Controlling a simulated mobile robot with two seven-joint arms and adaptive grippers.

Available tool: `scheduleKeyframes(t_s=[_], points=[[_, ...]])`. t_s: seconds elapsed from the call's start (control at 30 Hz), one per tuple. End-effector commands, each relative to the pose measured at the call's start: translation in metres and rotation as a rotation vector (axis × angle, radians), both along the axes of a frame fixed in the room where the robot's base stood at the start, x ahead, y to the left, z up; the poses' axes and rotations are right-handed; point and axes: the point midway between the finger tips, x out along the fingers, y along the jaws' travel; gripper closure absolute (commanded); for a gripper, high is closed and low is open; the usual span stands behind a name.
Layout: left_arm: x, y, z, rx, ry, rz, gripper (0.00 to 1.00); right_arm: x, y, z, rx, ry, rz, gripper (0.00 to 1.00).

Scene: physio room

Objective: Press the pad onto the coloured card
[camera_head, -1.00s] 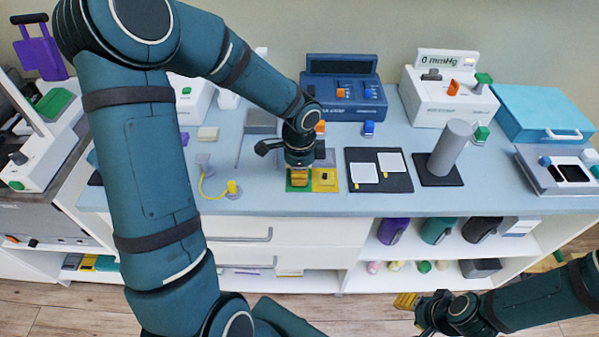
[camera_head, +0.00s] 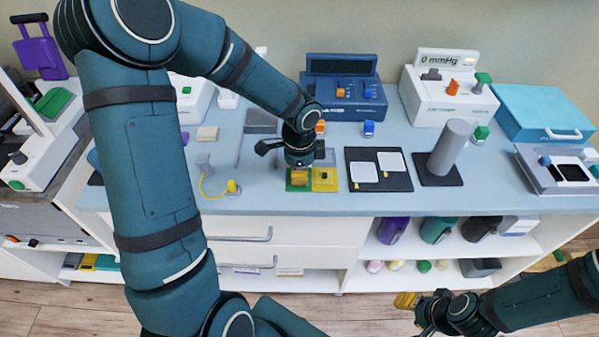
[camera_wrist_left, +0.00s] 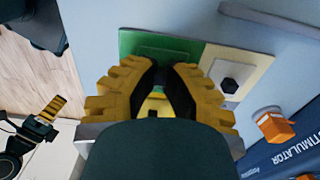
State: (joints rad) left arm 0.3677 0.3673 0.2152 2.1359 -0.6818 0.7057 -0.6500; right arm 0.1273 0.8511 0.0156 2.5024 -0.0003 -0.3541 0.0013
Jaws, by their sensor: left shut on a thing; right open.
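The coloured card lies flat near the front edge of the counter, with a green part (camera_head: 291,187) and a yellow part (camera_head: 324,187). The left wrist view shows the green part (camera_wrist_left: 130,42) and the yellow part (camera_wrist_left: 250,66), which bears a small dark knob (camera_wrist_left: 230,85). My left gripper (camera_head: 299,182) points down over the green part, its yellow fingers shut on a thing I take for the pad. A darker green slab (camera_wrist_left: 165,52) shows at its fingertips; the fingers hide most of it. My right gripper (camera_head: 408,300) is open and empty, low in front of the shelves.
A black mat with two white cards (camera_head: 391,161) and a grey cylinder (camera_head: 450,148) stand to the right. The blue stimulator (camera_head: 343,90) is behind. A yellow-ended cable (camera_head: 215,194) lies left of the card. Drawers and shelves are below the counter.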

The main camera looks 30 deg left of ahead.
Motion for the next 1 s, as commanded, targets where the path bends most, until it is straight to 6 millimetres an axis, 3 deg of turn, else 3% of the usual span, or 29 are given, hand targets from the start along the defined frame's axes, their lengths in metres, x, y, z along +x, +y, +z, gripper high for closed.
scheduleKeyframes(t_s=[0.83, 0.87, 0.93, 1.0], points=[[-0.0006, 0.0002, 0.0, 0.0, 0.002, 0.0, 1.0, 0.0001, 0.0, 0.0016, 0.0, 0.0, 0.0, 0.53], [-0.0006, 0.0002, 0.0, 0.0, 0.002, 0.0, 0.82, 0.0, 0.0, 0.0016, 0.0, 0.0, 0.0, 0.53], [-0.0006, 0.0002, 0.0001, 0.0, 0.001, 0.0, 0.57, 0.0001, 0.0, 0.0016, 0.0, 0.0, 0.0, 0.53], [-0.0006, 0.0002, 0.0001, 0.0, 0.002, 0.0, 0.57, 0.0001, 0.0, 0.0016, 0.0, 0.0, 0.0, 0.53]])
